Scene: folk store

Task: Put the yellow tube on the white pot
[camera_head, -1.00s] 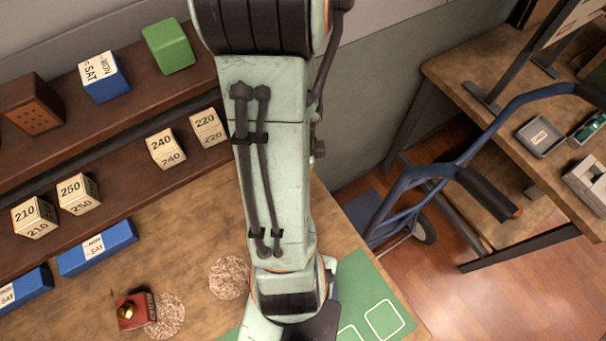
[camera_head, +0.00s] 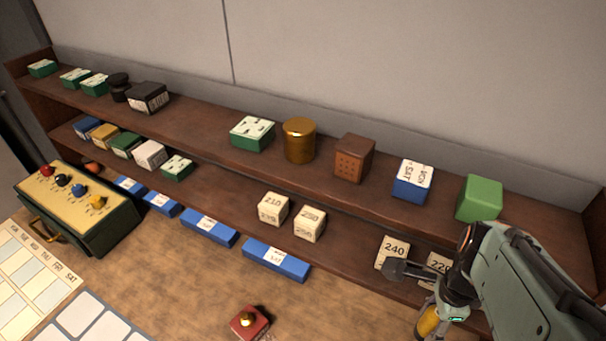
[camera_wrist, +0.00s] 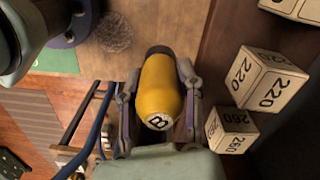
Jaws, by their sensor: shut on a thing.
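The yellow tube (camera_wrist: 160,88) shows in the wrist view with a dark cap at its far end and a "B" label at its near end. My gripper (camera_wrist: 158,82) is shut on it, with one finger on each side. In the head view, the tube (camera_head: 428,322) shows partly at the lower right, beneath my gripper (camera_head: 438,304), in front of the lower shelf's right part. I cannot make out a white pot in either view.
Number blocks 240 (camera_head: 391,252) and 220 (camera_wrist: 262,80) are close to my gripper, with a 260 block (camera_wrist: 230,128) beside it. A green block (camera_head: 479,198) sits on the upper shelf. A red block (camera_head: 249,322) with a gold knob is on the table.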

